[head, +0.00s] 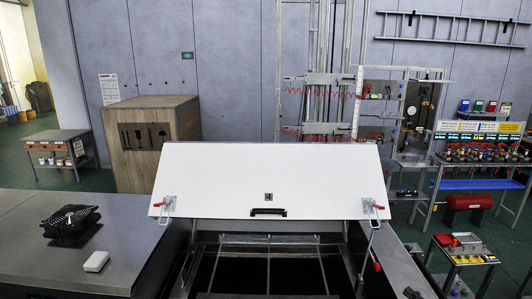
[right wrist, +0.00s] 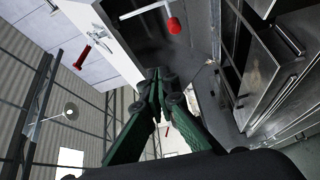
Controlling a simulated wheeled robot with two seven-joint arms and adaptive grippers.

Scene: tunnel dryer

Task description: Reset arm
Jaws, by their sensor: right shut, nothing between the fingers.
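My right gripper (right wrist: 160,84) shows in the right wrist view, its green fingers shut with the tips together and nothing between them. In the head view only a small dark part, probably of my right gripper (head: 412,293), shows at the bottom edge, right of the dryer. The dryer's white lid (head: 268,180) is raised and tilted, with a black handle (head: 268,212) at its front edge. My left gripper is not in view.
A grey worktop (head: 135,235) at left bears a black basket-like item (head: 70,220) and a small white box (head: 96,262). A wooden crate (head: 180,145) stands behind. A small cart (head: 470,256) and a bench (head: 470,184) stand at right. Floor shows between them.

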